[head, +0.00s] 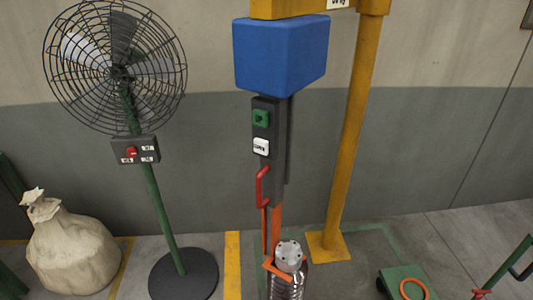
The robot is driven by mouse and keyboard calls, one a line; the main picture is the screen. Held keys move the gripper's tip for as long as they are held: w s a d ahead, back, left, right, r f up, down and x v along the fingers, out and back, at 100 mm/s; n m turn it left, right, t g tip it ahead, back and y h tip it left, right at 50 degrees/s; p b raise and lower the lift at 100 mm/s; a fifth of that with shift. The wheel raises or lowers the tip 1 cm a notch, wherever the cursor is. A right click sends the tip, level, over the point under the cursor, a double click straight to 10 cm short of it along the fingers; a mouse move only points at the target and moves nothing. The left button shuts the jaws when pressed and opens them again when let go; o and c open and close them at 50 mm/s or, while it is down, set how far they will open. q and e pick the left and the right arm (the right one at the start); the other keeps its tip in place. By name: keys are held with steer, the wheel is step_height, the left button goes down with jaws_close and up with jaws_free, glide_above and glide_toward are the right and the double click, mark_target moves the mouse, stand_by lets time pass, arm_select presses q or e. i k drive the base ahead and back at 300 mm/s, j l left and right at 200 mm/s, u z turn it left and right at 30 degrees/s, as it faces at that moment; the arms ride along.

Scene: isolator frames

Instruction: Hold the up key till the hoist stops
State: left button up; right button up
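The hoist has a blue housing (281,54) under a yellow beam. A dark upright panel below it carries a green key (261,118), which looks marked UP, and a white key (261,146) under it. I cannot tell whether either key is pressed. A red handle (262,187) sits lower on the column. An orange bar (276,228) runs down to a ribbed metal cylinder (287,284) with a grey cap and an orange clamp, cut off by the bottom edge. Neither of my grippers is in view.
A caged fan (117,70) with a switch box (136,150) stands to the left on a round base. A yellow post (350,130) rises right of the hoist. A green trolley (405,280) is at lower right.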

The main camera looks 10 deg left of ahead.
mark_target(261, 118)
steer(key=z, duration=0.3)
steer(key=k+j+z, duration=0.1)
steer(key=j+z, duration=0.3)
steer(key=k+j+z, duration=0.1)
steer(key=j+z, duration=0.3)
steer(key=k+j+z, duration=0.15)
steer(key=z, duration=0.25)
steer(key=k+j+z, duration=0.15)
steer(key=k+j, duration=0.6)
steer(key=j, duration=0.1)
